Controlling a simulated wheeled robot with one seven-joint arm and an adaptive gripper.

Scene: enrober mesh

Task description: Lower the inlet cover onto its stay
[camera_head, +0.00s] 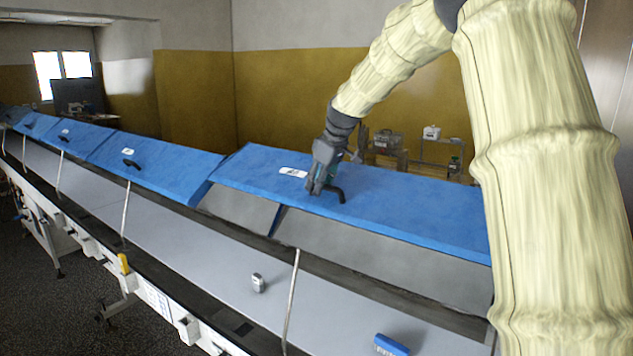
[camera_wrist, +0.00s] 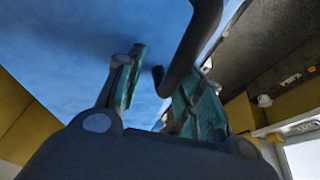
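The nearest blue cover (camera_head: 400,205), probably the inlet cover, is tilted up above the grey panels of the long machine. Its black handle (camera_head: 336,192) is on its upper face, beside a white label; it also shows in the wrist view (camera_wrist: 190,50). My gripper (camera_head: 318,190) is at the handle. In the wrist view my gripper (camera_wrist: 160,95) has its two green-padded fingers apart, with the handle close by the right finger and a clear gap to the left finger. A thin pale rod (camera_head: 291,300) stands at the machine's front; whether it is the stay, I cannot tell.
More blue covers (camera_head: 150,165) with handles run off to the left. A small grey item (camera_head: 258,283) and a blue block (camera_head: 390,345) lie on the pale belt surface. A shelf stands behind (camera_head: 440,150). My arm hides the right side.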

